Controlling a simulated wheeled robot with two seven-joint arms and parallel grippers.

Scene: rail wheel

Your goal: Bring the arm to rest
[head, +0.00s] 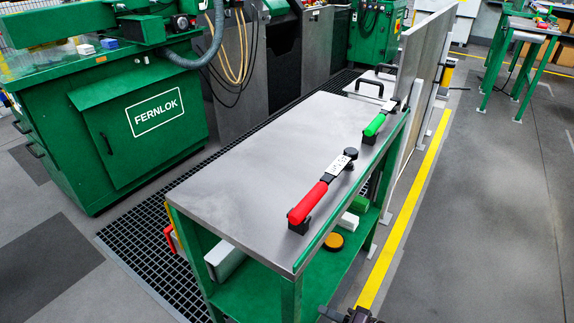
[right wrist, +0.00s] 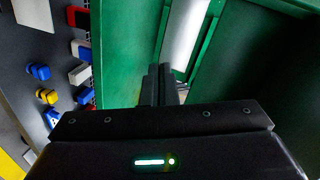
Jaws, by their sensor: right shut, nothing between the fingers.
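My right gripper (head: 352,316) shows only in part at the bottom edge of the head view, low beside the front right corner of the workbench (head: 250,160). In the right wrist view its two dark fingers (right wrist: 159,84) are together with nothing between them. They point toward green panels (right wrist: 125,50), and I cannot tell how far off these are. My left gripper is not in view.
On the workbench lie a red-handled tool (head: 308,203) and a green-handled tool (head: 375,124). Its green lower shelf (head: 250,290) holds several items. A green FERNLOK machine (head: 110,130) stands left. Open floor (head: 490,210) lies right of the yellow line (head: 405,215).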

